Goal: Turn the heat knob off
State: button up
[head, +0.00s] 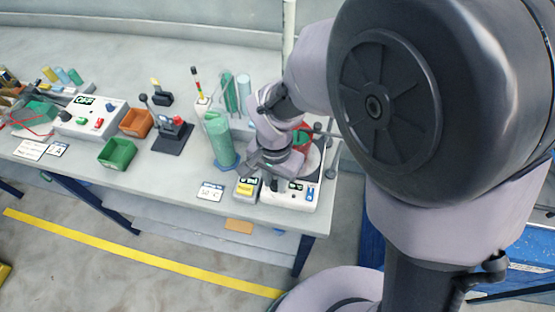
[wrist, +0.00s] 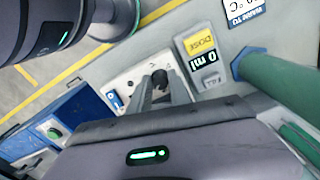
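The heat knob (wrist: 160,77) is a small dark knob on the white front panel of the hotplate unit (wrist: 125,82). In the head view the white unit (head: 285,203) stands at the right end of the bench, with a small display and a blue patch on its front. My gripper (wrist: 160,88) is low over this panel. Its two grey fingers are apart, with the knob between or just beyond their tips. I cannot tell whether they touch it. The head view shows my gripper (head: 272,180) from above, and it hides the knob there. The knob's pointer direction cannot be read.
A yellow-labelled dose box (wrist: 200,45) reading 0 ml stands close beside the panel. A green cylinder (head: 218,138) on a blue base is left of my arm. Green (head: 117,153) and orange (head: 136,122) bins sit farther left. The bench front has some clear room.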

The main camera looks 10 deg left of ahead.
grip_shut()
